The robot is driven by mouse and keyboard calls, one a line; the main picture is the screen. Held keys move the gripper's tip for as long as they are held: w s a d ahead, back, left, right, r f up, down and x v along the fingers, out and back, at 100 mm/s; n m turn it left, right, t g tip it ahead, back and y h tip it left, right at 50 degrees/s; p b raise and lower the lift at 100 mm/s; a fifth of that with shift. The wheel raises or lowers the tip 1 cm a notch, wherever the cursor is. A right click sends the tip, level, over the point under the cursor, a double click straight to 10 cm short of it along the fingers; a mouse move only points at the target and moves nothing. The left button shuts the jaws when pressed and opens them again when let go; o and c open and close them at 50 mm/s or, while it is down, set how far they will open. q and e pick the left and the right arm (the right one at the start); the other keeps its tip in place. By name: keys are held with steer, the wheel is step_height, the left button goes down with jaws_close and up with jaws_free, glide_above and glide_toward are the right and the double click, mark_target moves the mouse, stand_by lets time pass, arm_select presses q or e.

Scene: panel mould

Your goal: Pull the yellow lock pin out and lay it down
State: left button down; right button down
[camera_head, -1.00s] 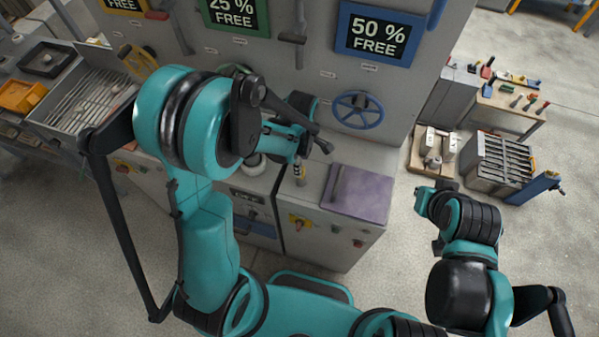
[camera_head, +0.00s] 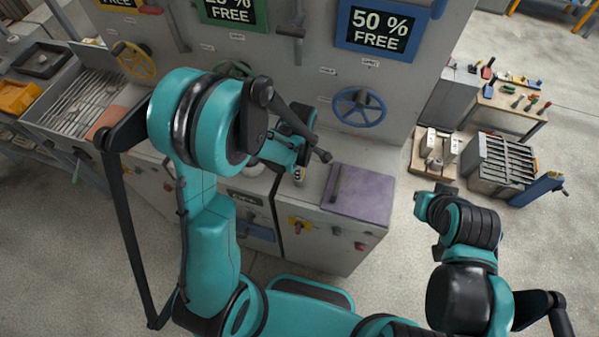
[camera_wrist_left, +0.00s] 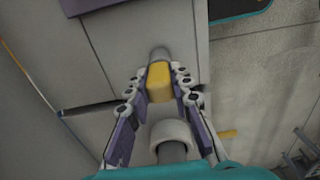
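The yellow lock pin shows as a yellow block (camera_wrist_left: 159,88) in the left wrist view, in line with a grey round stem at its far end. My left gripper (camera_wrist_left: 160,76) has its two purple-padded fingers on either side of the yellow block, with a narrow gap at each side. It looks open around the block. In the head view my left gripper (camera_head: 299,174) is low over the bench top beside the purple lid; my arm hides most of the pin there. My right gripper (camera_head: 446,188) hangs at the right over the floor; its fingers are too small to read.
A purple lid (camera_head: 358,196) with a dark handle lies right of my left gripper. The upright panel behind carries a blue handwheel (camera_head: 358,107) and levers. A light grey collar (camera_wrist_left: 172,135) sits between my left fingers near the palm.

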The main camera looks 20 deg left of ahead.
arm_select(q)
steer(key=shift+r, duration=0.1)
steer(key=shift+r+p, duration=2.45)
steer(key=shift+r, duration=1.2)
steer(key=shift+r+p, duration=1.3)
steer(key=shift+r, duration=0.75)
steer(key=shift+f, duration=0.1)
